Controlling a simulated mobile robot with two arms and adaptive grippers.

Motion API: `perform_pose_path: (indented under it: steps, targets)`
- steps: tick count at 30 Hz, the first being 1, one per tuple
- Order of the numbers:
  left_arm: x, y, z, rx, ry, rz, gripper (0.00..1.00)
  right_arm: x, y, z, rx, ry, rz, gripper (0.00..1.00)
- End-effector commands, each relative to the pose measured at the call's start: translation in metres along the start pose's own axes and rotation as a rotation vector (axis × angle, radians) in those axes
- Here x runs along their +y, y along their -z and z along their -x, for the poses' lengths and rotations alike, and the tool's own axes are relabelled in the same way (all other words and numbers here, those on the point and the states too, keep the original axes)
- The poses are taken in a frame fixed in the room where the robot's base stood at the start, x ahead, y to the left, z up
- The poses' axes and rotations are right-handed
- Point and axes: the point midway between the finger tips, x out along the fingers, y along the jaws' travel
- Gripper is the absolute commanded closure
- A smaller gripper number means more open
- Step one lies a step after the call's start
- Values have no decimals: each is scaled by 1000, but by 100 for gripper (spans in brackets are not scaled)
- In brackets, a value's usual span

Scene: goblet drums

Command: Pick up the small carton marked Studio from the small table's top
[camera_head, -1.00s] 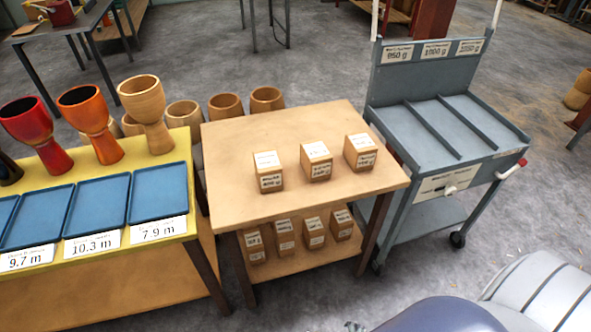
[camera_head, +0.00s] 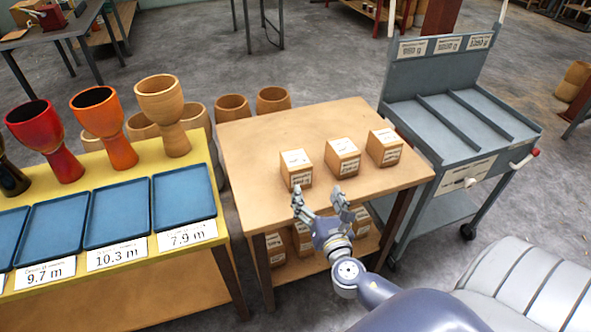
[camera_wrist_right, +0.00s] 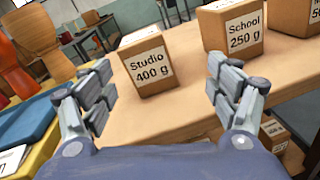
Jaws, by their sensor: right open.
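The small carton marked Studio, 400 g (camera_wrist_right: 150,65), stands upright on the small table's top; in the head view it is the leftmost of three cartons (camera_head: 296,168). My right gripper (camera_head: 322,198) is open and empty at the table's front edge, just in front of the Studio carton and apart from it. In the right wrist view its two fingers (camera_wrist_right: 160,95) frame the carton, which is beyond the fingertips. The small table (camera_head: 255,145) has a light wooden top. My left gripper is not in view.
The School 250 g carton (camera_wrist_right: 236,30) and a third carton (camera_head: 384,147) stand to the right on the same top. More cartons are on the shelf below. A yellow table (camera_head: 140,170) with blue trays and goblet drums is on the left, a grey cart (camera_head: 450,125) on the right.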

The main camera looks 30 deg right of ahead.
Motion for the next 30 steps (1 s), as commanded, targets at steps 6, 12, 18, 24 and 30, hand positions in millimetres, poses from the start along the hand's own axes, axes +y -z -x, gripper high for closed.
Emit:
perform_pose_path:
  steps: [6, 12, 18, 24, 30]
  targets:
    - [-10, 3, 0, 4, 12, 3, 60, 15, -4, -10, -39, -98, 257, 18]
    - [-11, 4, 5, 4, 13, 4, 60, 19, -6, -37, -44, -105, 277, 18]
    - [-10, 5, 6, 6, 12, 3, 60, 22, -5, -59, -40, -105, 274, 18]
    - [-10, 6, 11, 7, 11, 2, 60, 24, -10, -72, -41, -103, 272, 18]
    - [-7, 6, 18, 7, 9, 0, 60, 28, -17, -100, -40, -103, 272, 18]
